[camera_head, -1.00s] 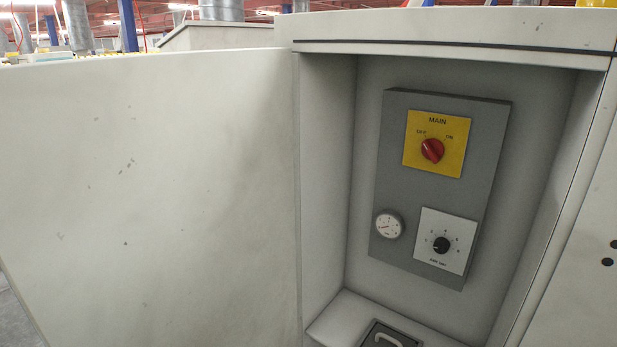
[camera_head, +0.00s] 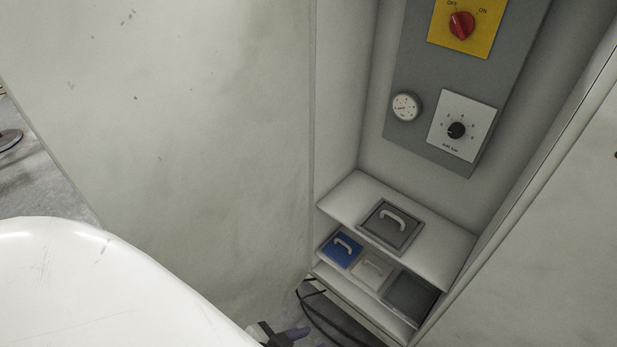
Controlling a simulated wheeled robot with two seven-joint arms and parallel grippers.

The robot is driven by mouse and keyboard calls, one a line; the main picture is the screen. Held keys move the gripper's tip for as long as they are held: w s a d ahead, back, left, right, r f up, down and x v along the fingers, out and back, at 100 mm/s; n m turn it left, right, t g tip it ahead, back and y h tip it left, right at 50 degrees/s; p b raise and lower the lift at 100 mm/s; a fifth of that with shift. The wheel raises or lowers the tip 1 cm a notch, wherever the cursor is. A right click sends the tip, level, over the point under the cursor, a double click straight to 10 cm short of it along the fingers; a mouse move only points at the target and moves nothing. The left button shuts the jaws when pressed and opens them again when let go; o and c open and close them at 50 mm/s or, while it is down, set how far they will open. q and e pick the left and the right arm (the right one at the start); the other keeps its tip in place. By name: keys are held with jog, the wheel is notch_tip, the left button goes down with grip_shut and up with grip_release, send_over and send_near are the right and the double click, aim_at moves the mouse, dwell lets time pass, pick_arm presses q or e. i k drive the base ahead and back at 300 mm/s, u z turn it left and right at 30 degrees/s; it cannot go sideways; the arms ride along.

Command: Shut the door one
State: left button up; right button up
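The cabinet door (camera_head: 190,130) is a large pale panel with small dark scuffs, standing open to the left of the cabinet. Its right edge meets the cabinet's left side wall (camera_head: 342,95). A white rounded arm part, which looks like my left arm, covers the lower left and hides the floor and the door's bottom left part. A dark piece at the bottom edge looks like part of my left gripper (camera_head: 285,336). It is cut off, so its opening is unclear and I cannot tell whether it touches anything. My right gripper is out of view.
Inside the cabinet, a grey panel holds a red switch (camera_head: 461,25) on yellow, a gauge (camera_head: 405,107) and a black dial (camera_head: 456,130). A shelf holds a grey handled lid (camera_head: 390,227). Below are a blue handled box (camera_head: 341,248) and other containers. Black cables (camera_head: 330,318) lie below.

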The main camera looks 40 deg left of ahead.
aim_at(183, 126)
jog(key=z, duration=1.75)
jog(key=k, duration=2.1)
jog(key=u, duration=1.6)
jog(key=i, duration=0.5)
